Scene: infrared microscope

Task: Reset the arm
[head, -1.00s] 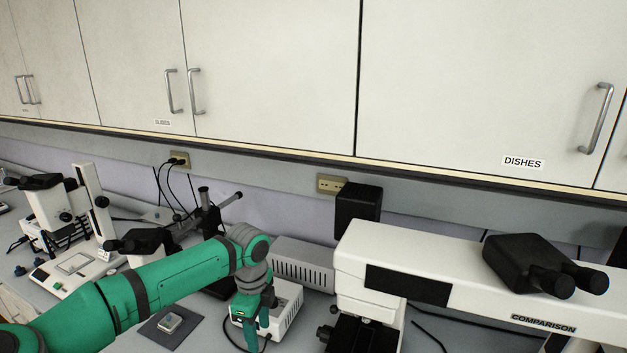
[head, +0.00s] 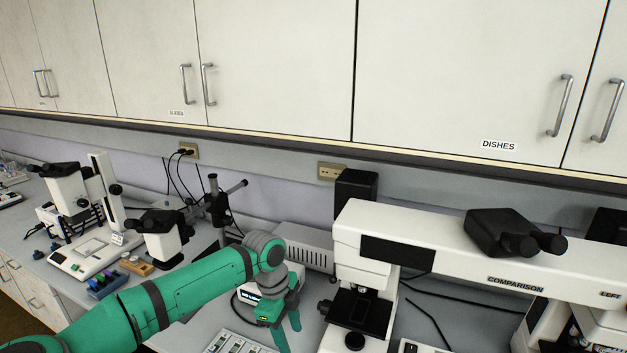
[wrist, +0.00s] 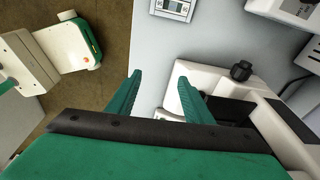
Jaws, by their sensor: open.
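My gripper (head: 283,328) hangs at the end of the green arm, above the grey bench, left of the comparison microscope (head: 437,250). In the wrist view its two green fingers (wrist: 157,98) stand apart with nothing between them. The white microscope base also shows in the wrist view (wrist: 190,78), close to the right finger. I cannot tell how far apart they are in height.
Microscopes (head: 95,205) stand at the left. A slide tray (head: 238,342) lies near the gripper, and a grey box (head: 300,255) stands behind it. Cabinets (head: 275,65) hang above the bench. In the wrist view a small device (wrist: 173,8) lies on the bench.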

